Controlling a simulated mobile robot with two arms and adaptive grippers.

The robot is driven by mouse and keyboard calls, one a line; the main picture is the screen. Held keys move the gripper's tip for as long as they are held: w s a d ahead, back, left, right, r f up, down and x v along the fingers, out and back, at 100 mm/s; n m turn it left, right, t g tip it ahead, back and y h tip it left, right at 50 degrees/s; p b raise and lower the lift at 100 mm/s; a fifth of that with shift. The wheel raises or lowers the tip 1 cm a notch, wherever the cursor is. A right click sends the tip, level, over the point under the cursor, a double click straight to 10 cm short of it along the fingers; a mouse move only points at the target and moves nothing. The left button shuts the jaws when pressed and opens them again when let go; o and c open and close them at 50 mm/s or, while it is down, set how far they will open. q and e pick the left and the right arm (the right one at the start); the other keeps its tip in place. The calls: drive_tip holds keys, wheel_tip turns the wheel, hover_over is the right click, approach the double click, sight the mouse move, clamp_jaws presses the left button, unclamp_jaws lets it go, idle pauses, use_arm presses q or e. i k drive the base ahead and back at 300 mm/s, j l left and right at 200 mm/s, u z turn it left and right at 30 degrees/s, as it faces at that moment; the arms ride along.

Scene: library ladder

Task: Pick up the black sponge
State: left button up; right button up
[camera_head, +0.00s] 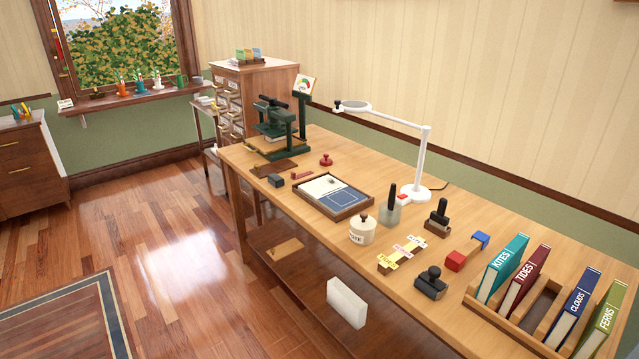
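A small dark, block-shaped thing (276,181) lies on the wooden table (480,255) near its left front edge. It looks like the black sponge, but it is too small to tell for sure. It sits left of a framed tray (333,195) and just in front of the green press (277,130). Neither of my grippers is in view.
A small red bar (301,175) and a red-knobbed thing (326,160) are near the dark block. A white lamp (420,160), a white pot (362,231), black stamps (431,284) and a book rack (530,335) stand further right. Open wood floor (170,240) lies left.

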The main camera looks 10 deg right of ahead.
sight(277, 181)
drive_tip(key=i+j+z, duration=0.2)
drive_tip(key=i, duration=0.3)
drive_tip(key=i+j+z, duration=0.25)
drive_tip(key=i, duration=0.2)
drive_tip(key=i+j+z, duration=0.2)
drive_tip(key=i+j, duration=0.15)
drive_tip(key=i, duration=0.1)
